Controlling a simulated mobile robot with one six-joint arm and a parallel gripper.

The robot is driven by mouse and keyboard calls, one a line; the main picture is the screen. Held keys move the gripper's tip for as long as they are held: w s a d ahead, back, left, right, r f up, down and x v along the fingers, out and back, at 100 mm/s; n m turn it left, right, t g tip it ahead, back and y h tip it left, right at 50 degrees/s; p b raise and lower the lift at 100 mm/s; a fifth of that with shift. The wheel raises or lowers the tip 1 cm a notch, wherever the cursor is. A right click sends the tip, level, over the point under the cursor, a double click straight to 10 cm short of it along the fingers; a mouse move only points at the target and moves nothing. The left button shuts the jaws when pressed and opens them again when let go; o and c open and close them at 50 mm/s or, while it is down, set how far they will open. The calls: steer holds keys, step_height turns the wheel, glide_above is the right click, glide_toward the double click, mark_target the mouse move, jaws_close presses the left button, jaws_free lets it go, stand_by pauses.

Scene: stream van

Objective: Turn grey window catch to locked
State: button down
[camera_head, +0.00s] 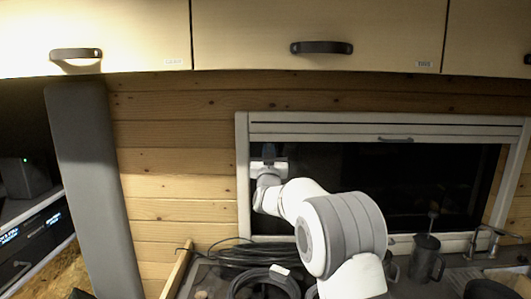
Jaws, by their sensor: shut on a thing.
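The window (330,165) is a dark pane in a white frame on the wood-clad wall. My white arm reaches up from the lower right, and my gripper (269,160) is at the window's upper left, close to the left frame side. The grey window catch (269,149) shows as a small dark grey piece at the gripper's tip. My gripper is shut on it. Most of the catch is hidden by the gripper, so I cannot tell its exact angle.
Overhead cabinets with dark handles (321,47) run above the window. Black coiled cables (250,255) lie on the counter below the gripper. A dark mug (426,259) and a tap (484,240) stand at the right. A grey padded post (92,185) stands at the left.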

steer(key=shift+f+n+y+b, duration=0.2)
steer(key=shift+n+y+b, duration=0.2)
steer(key=shift+n+b, duration=0.4)
steer(key=n+y+b, duration=0.1)
steer(key=n+b, duration=0.2)
steer(key=shift+d+f+y, duration=0.1)
steer(key=shift+y, duration=0.2)
steer(key=n+y+b, duration=0.1)
steer(key=n+b, duration=0.2)
steer(key=shift+n+g+y, duration=0.4)
steer(key=n, duration=0.1)
steer(key=n+g+y+b, duration=0.1)
steer(key=n, duration=0.1)
steer(key=shift+d+r+n+y, duration=0.15)
steer(key=shift+r+n+y, duration=0.05)
steer(key=shift+n+y, duration=0.1)
steer(key=n, duration=0.2)
steer(key=n+g+p, duration=0.1)
steer(key=n, duration=0.1)
steer(key=r+n+g+y+p, duration=0.1)
steer(key=n, duration=0.1)
steer(key=n+g+p, duration=0.1)
steer(key=n+p, duration=0.1)
steer(key=shift+n, duration=0.3)
steer(key=shift+f+n+g+p, duration=0.1)
steer(key=shift+n+g+p, duration=0.4)
steer(key=shift+n+p, duration=0.35)
steer(key=shift+f+n, duration=0.1)
steer(key=shift+n, duration=0.15)
